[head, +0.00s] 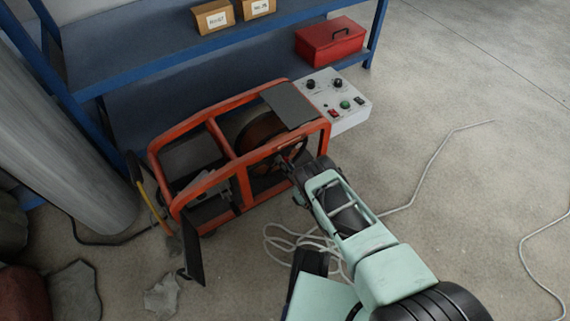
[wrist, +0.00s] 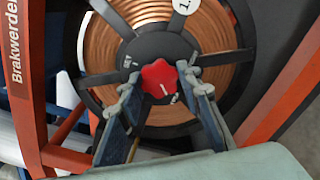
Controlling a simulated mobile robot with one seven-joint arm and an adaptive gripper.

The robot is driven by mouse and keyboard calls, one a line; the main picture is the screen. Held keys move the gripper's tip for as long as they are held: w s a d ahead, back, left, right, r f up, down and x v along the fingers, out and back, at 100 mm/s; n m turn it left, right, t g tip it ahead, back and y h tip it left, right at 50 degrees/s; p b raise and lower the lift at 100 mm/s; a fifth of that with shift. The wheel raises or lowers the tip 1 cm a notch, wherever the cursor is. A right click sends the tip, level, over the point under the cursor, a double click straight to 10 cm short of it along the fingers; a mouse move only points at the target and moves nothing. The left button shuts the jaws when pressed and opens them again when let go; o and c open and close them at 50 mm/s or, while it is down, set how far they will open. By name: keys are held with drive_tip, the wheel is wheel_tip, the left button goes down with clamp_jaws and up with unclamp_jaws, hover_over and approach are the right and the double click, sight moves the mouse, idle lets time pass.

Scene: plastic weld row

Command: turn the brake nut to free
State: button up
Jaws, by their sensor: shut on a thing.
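The brake nut (wrist: 160,78) is a red lobed knob at the centre of the black spoked hub (wrist: 150,45) in the wrist view. A short white mark on it points down and slightly right. My gripper (wrist: 161,82) is shut on the nut, one finger at its left and one at its right. Small pale lettering sits on the hub to the upper left of the nut, too small to read surely. In the head view my gripper (head: 289,172) reaches into the right end of the orange frame (head: 218,140), and the nut is hidden there.
Copper-coloured wire fills the reel (wrist: 205,40) behind the spokes. A grey control box (head: 345,97) with knobs adjoins the frame. A blue shelf (head: 200,52) holds cartons and a red toolbox (head: 330,40). A pale cable (head: 400,208) lies on the floor; the right floor is mostly clear.

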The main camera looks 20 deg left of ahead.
drive_tip(key=o, duration=1.2)
drive_tip(key=shift+c, duration=0.2)
